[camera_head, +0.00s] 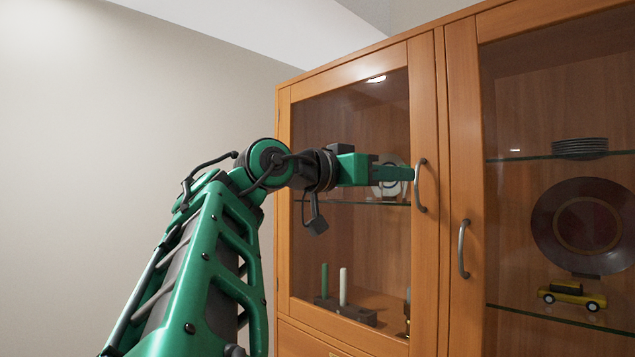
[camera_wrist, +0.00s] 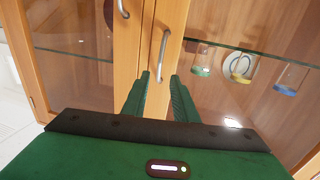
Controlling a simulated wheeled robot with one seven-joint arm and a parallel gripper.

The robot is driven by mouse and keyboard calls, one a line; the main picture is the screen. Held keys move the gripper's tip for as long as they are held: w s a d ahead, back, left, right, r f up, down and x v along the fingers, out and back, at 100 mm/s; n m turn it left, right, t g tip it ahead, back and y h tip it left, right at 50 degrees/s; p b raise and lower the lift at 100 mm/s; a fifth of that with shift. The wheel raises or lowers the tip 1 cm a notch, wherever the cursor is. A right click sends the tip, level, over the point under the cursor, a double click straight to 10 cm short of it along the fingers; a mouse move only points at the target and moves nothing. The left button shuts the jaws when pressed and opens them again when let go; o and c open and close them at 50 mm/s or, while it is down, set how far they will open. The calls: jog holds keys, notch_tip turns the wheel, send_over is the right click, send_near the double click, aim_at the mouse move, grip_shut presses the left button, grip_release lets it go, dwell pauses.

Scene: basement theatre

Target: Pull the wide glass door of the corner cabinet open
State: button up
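The corner cabinet (camera_head: 428,90) is wooden with two glass doors, both shut. Which door is wider is hard to tell. My gripper (camera_head: 411,174) is at the left door's handle, level with its upper half. In the wrist view my gripper (camera_wrist: 160,77) has its fingers apart, with a handle (camera_wrist: 162,55) just past the tips, between them. Contact is not clear.
Behind the glass are a dark round plate (camera_head: 585,228), a yellow toy car (camera_head: 572,294), stacked plates (camera_head: 580,148) and candles (camera_head: 343,287). The second handle (camera_wrist: 123,9) is close by in the wrist view. A bare wall (camera_head: 120,110) is at the left.

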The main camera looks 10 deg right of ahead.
jog(key=shift+x, duration=2.15)
grip_shut()
jog(key=shift+a+r, duration=0.1)
